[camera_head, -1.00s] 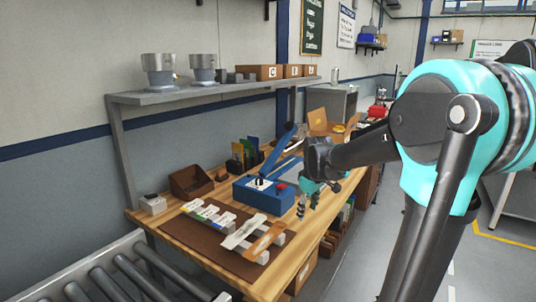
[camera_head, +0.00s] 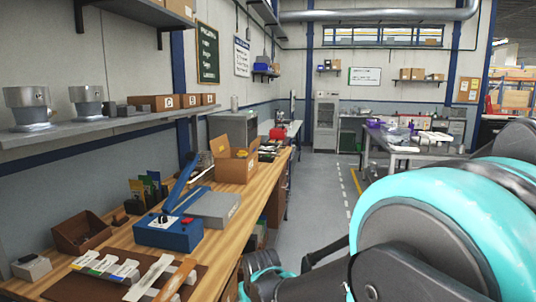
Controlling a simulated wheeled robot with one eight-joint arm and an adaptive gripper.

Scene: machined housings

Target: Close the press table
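A blue press-like device (camera_head: 168,232) stands on the wooden workbench, with a dial and a red button on its top. Its long blue lever arm (camera_head: 180,183) is raised at a slant behind the base. A grey flat-topped block (camera_head: 214,208) sits right beside it. No part is labelled as a press table, so I cannot tell which piece it is. My turquoise and dark arm fills the lower right, in front of the bench's right edge. My gripper's fingertips do not show.
The wooden bench (camera_head: 118,240) holds a brown bin (camera_head: 82,232), an open carton (camera_head: 233,165) and labelled strips (camera_head: 108,266) on a brown mat. A shelf (camera_head: 60,132) with metal housings hangs above. The floor aisle (camera_head: 318,190) right of the bench is clear.

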